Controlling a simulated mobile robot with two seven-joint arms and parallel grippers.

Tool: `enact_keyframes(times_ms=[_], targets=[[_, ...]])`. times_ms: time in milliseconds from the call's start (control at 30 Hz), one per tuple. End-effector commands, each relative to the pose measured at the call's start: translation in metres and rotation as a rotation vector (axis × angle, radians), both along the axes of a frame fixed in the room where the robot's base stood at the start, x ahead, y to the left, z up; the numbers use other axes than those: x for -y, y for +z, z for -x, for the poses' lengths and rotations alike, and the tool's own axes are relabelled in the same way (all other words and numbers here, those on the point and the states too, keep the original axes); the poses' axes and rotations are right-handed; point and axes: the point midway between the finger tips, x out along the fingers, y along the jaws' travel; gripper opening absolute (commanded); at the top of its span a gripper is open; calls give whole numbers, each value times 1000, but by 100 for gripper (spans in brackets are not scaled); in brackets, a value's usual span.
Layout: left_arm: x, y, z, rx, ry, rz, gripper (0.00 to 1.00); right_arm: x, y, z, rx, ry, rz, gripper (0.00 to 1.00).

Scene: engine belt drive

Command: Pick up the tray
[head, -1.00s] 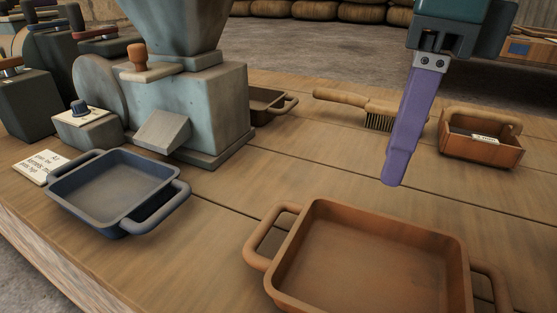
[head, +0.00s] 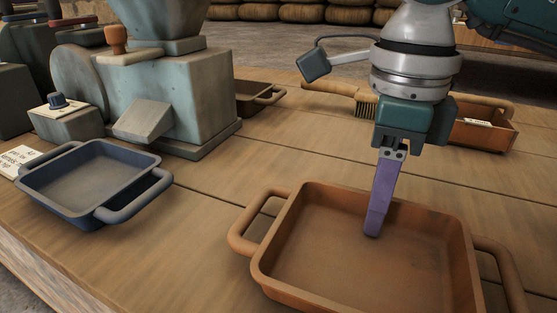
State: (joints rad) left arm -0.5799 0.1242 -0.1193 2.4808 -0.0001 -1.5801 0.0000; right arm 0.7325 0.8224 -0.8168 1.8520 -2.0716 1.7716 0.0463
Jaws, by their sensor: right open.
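An orange-brown tray (head: 277,255) with two loop handles stands on the wooden bench at the front right, empty, its near edge cut off by the picture. A dark blue-grey tray (head: 62,200) with two handles stands at the left, also empty. My right gripper (head: 372,234) points down with its purple fingers seen edge-on, so they overlap as one. Its tips show over the inside of the orange-brown tray near the far wall, holding nothing; their height above the tray floor is unclear. My left gripper is out of view.
A grey-green machine (head: 185,100) with a hopper stands behind the blue-grey tray. A small brown pan (head: 255,97), a brush (head: 335,91) and a wooden box (head: 480,137) lie at the back. Bare bench lies between the two trays.

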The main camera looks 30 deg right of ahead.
Motion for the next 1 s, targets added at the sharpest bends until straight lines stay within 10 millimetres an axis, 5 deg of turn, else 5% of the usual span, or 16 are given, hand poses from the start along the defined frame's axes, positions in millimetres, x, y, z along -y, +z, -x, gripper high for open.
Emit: enact_keyframes(times_ms=[100,467,1000], targets=[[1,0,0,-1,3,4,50,0,0,0,-1,0,-1,41],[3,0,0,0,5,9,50,0,1,0,0,0,-1,0],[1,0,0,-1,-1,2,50,0,0,0,0,0,0,0]])
